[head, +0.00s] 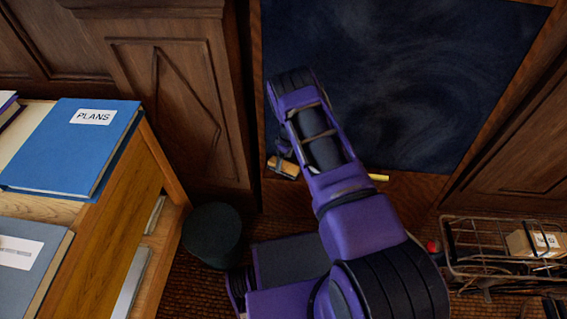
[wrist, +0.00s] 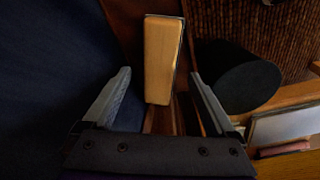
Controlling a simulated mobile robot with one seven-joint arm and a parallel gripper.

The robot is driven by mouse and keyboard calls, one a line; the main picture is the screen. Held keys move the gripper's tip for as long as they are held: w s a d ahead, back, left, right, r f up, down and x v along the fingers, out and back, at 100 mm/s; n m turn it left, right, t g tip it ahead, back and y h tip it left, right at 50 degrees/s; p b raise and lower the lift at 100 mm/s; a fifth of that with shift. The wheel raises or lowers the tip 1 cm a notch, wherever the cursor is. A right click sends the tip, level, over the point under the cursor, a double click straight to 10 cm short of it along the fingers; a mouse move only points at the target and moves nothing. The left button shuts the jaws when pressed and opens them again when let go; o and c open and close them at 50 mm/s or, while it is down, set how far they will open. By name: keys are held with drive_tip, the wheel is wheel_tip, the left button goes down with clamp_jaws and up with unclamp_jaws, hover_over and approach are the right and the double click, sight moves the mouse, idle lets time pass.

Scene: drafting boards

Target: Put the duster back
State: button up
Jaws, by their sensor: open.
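The duster is a pale wooden block with a thin dark edge. In the wrist view the duster (wrist: 163,58) lies lengthwise ahead of my gripper (wrist: 160,74), between the lines of its two fingers. A gap shows on each side, so the fingers are open and not clamped on it. In the head view the duster (head: 284,167) is at the lower left of the chalkboard (head: 420,80), by the wooden ledge (head: 410,186). My gripper (head: 280,148) is just above it there, partly hidden by my arm. Whether the duster rests fully on the ledge is hard to tell.
A yellow chalk stick (head: 378,177) lies on the ledge. A dark round bin (head: 212,234) stands below left, also in the wrist view (wrist: 238,76). A wooden shelf unit with a blue PLANS binder (head: 75,145) is left; a wire basket (head: 500,245) is right.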

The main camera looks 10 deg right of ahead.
sight(287, 165)
wheel_tip(287, 165, up, 9)
drive_tip(key=p, duration=0.1)
drive_tip(key=shift+s+d+r, duration=0.2)
drive_tip(key=shift+s+d, duration=0.15)
drive_tip(key=shift+d, duration=0.1)
drive_tip(key=shift+r, duration=0.1)
